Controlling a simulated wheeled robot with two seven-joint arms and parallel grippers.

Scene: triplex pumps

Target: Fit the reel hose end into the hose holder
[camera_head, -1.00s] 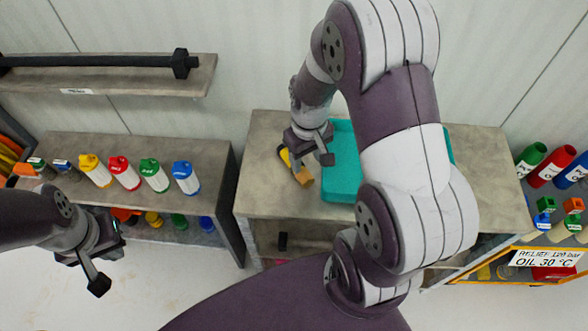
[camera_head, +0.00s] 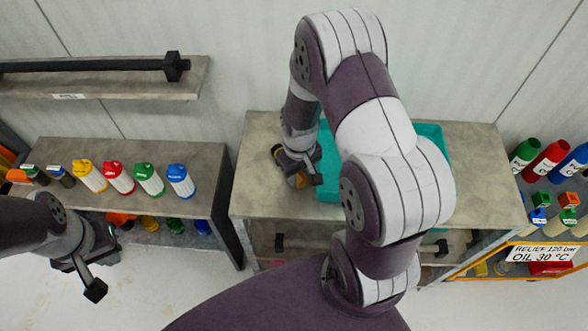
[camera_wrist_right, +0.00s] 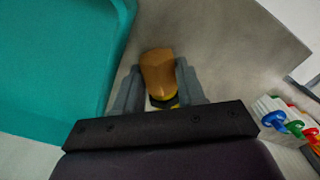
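A small object with an orange-brown block-like head (camera_wrist_right: 158,72) and a yellow and black part (camera_wrist_right: 164,101) lies on the grey bench; I cannot tell whether it is the reel hose end. My right gripper (camera_head: 299,173) is low over the bench and straddles this object. In the right wrist view its open fingers (camera_wrist_right: 159,88) stand on either side of the head, close to it; no clear grip shows. My left gripper (camera_head: 103,263) is open and empty in front of the left shelf. I cannot make out a hose, reel or hose holder.
A teal tray (camera_head: 436,131) stands on the bench (camera_head: 483,165) just right of my right gripper. Several coloured bottles (camera_head: 134,177) line the left shelf. A black bar (camera_head: 90,66) lies on the wall shelf. More bottles (camera_head: 546,163) stand in a rack at right.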

